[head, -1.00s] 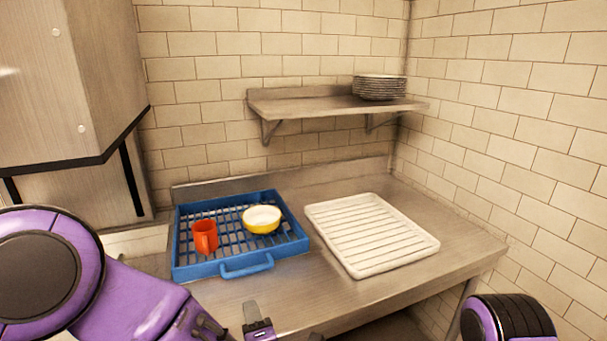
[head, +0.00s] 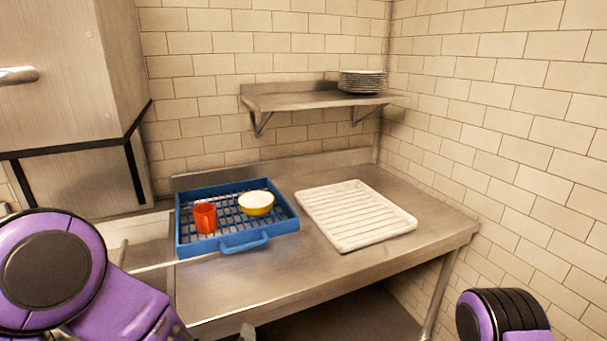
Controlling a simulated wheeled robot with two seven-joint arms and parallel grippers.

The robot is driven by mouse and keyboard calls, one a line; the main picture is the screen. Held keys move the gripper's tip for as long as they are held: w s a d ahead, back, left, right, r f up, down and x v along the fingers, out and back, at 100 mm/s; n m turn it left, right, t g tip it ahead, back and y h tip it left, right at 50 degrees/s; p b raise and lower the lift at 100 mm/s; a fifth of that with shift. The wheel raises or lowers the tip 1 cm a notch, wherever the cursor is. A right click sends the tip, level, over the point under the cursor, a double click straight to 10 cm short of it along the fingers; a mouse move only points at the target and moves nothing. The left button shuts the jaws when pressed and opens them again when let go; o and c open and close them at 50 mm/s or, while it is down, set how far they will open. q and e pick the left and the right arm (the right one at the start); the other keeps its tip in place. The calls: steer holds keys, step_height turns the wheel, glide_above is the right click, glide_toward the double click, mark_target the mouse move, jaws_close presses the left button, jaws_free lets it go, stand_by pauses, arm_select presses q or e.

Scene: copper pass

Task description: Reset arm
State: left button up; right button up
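My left arm (head: 70,275) comes in from the lower left, purple with a dark round joint. A blue rack (head: 243,241) on the steel table holds an orange-red mug (head: 205,217) and a yellow bowl with a white inside (head: 256,203). Both arms are apart from these things.
A white ribbed tray (head: 357,215) lies on the steel table (head: 300,264), right of the blue rack. A wall shelf (head: 300,101) bears a stack of plates (head: 362,81). A tall metal cabinet (head: 75,110) stands at the left. The table's front strip is clear.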

arm_select(q)
steer(key=s+a+f+m+g, duration=0.2)
steer(key=s+a+f+m, duration=0.15)
steer(key=f, duration=0.35)
steer(key=s+a+f+m+g, duration=0.2)
steer(key=s+a+f, duration=0.2)
steer(key=s+f, duration=0.15)
steer(key=s+a+f+g, duration=0.2)
steer(key=s+a+f, duration=0.1)
steer(key=s, duration=0.3)
steer(key=s+a+f+m+g, duration=0.1)
steer(key=s+a+f+g, duration=0.1)
steer(key=s, duration=0.4)
steer(key=s+a+f+g+y, duration=0.1)
steer(key=s+a+f+g, duration=0.1)
steer(key=s+a+f, duration=0.3)
steer(key=shift+s+f, duration=0.25)
steer(key=shift+s, duration=0.2)
